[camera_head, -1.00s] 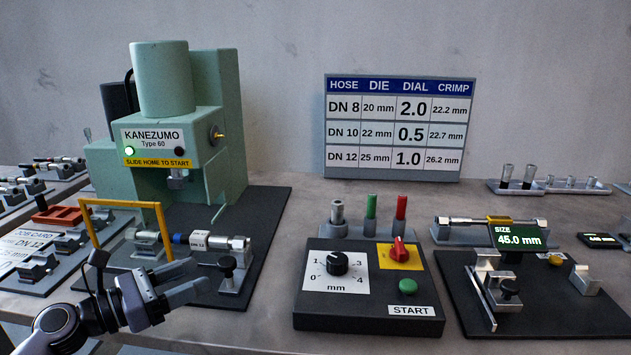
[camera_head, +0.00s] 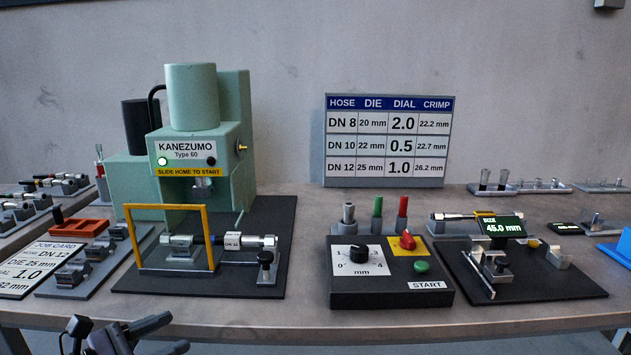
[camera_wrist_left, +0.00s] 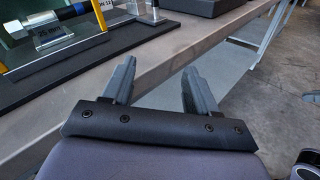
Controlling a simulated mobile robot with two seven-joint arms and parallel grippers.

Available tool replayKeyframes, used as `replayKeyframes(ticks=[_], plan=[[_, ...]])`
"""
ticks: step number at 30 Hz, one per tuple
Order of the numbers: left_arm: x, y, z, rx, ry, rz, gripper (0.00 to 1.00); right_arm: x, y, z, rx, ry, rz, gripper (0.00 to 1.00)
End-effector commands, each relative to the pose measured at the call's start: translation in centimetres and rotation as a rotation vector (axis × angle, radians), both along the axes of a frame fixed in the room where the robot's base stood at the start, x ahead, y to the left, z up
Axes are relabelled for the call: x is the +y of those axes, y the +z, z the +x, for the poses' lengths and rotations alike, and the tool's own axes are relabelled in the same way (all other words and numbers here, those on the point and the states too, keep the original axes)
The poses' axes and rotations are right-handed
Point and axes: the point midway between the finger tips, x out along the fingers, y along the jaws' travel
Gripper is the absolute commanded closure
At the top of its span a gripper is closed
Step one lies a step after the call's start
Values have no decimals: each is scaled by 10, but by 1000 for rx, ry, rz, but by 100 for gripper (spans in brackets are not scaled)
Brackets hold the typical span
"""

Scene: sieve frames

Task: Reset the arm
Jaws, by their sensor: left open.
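My left gripper (camera_head: 166,338) is at the bottom left of the head view, low and in front of the table's front edge. In the left wrist view its two fingers (camera_wrist_left: 156,84) stand apart with nothing between them. The hose with its metal end fitting (camera_head: 256,241) lies in the press fixture behind the yellow frame (camera_head: 208,210), apart from the gripper. It also shows at the top left of the left wrist view (camera_wrist_left: 50,28). My right gripper is not in view.
The green press (camera_head: 190,120) stands on a dark plate at the left. The control box (camera_head: 390,290) with dial and START button is in the middle. A measuring station (camera_head: 560,288) reading 45.0 mm is at the right. The table's front edge (camera_head: 300,326) lies close to the gripper.

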Motion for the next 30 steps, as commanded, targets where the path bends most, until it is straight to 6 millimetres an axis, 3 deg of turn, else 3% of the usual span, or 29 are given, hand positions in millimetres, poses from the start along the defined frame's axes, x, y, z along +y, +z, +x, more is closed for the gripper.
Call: replayKeyframes(ticks=[1,6,15,24,30], plan=[[-7,-23,-9,-46,5,120,42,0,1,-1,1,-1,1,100],[-20,-89,-39,-219,-21,561,42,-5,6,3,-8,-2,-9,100],[-37,-171,-109,-542,-222,1327,42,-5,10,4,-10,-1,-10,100],[-49,-209,-183,-887,-595,2007,42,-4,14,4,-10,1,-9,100],[-53,-215,-210,-1046,-802,2260,42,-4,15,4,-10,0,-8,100]])
